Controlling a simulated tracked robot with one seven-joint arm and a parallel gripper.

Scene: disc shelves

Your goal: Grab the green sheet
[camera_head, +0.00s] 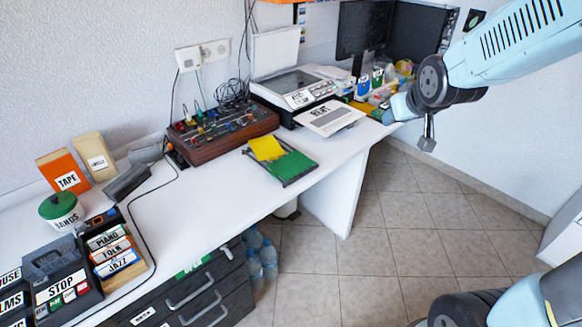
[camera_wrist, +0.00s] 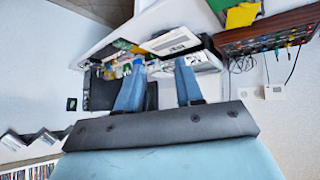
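The green sheet (camera_head: 293,166) lies in a dark shallow tray on the white desk in the head view, partly beside and under a yellow sheet (camera_head: 265,147). In the wrist view a sliver of the green sheet (camera_wrist: 219,4) shows at the top edge next to the yellow sheet (camera_wrist: 243,15). My gripper (camera_wrist: 159,64) has its two blue fingers apart with nothing between them. In the head view my arm's end is at the upper right, well away from the tray.
A mixer (camera_head: 225,132) stands behind the tray, and a printer (camera_head: 300,92) with a white labelled sheet (camera_head: 330,117) is to its right. A black cable runs along the desk at left, near a labelled box (camera_head: 62,283). The floor (camera_head: 385,230) before the desk is open.

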